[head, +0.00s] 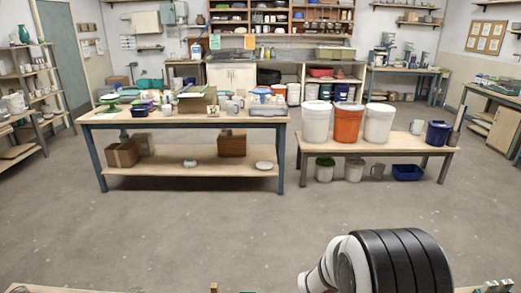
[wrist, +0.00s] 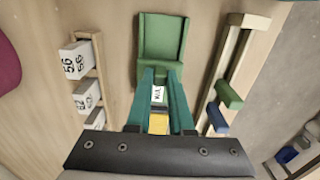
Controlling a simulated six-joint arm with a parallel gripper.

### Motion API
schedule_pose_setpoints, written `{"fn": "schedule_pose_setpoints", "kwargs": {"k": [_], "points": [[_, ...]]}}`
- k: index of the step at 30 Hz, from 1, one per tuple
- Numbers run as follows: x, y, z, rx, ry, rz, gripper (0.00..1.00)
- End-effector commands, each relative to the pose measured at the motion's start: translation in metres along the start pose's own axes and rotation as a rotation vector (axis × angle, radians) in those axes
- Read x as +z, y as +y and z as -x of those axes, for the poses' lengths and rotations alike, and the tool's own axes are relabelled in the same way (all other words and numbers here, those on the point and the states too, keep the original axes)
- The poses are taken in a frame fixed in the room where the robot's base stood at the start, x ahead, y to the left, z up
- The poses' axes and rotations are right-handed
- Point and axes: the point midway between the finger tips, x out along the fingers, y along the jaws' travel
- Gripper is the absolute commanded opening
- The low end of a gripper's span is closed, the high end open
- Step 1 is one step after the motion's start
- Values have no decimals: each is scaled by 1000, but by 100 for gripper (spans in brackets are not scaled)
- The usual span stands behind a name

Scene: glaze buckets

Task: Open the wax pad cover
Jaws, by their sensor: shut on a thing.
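In the wrist view, the wax pad cover (wrist: 162,38) is a green shallow tray-like piece with raised edges, at the top middle. My gripper (wrist: 160,72), with teal fingers, is shut on the near edge of the cover. A white label with dark letters (wrist: 158,93) and a yellow patch (wrist: 158,123) of the wax pad show between the fingers. My fingers and the dark gripper body hide the rest of the pad, so I cannot tell how far the cover is turned. In the head view, neither the pad nor my fingertips show.
Left of the pad, a wooden rack holds white numbered blocks (wrist: 76,59). To the right, a wooden rail (wrist: 222,70) has a green block (wrist: 229,95) and a blue block (wrist: 217,118). A worktable (head: 185,118) and a bench with buckets (head: 378,147) stand farther off across open floor.

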Motion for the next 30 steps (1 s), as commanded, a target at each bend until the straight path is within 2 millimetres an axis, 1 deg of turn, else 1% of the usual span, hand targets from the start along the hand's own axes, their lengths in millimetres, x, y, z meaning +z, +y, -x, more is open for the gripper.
{"fn": "schedule_pose_setpoints", "kwargs": {"k": [6, 15, 18, 27, 28, 30], "points": [[22, 0, 0, -1, 0, 3, 0], [49, 0, 0, -1, 0, 1, 0], [53, 0, 0, -1, 0, 1, 0], [53, 0, 0, -1, 0, -1, 0], [53, 0, 0, -1, 0, -1, 25], [53, 0, 0, -1, 0, -1, 38]]}}
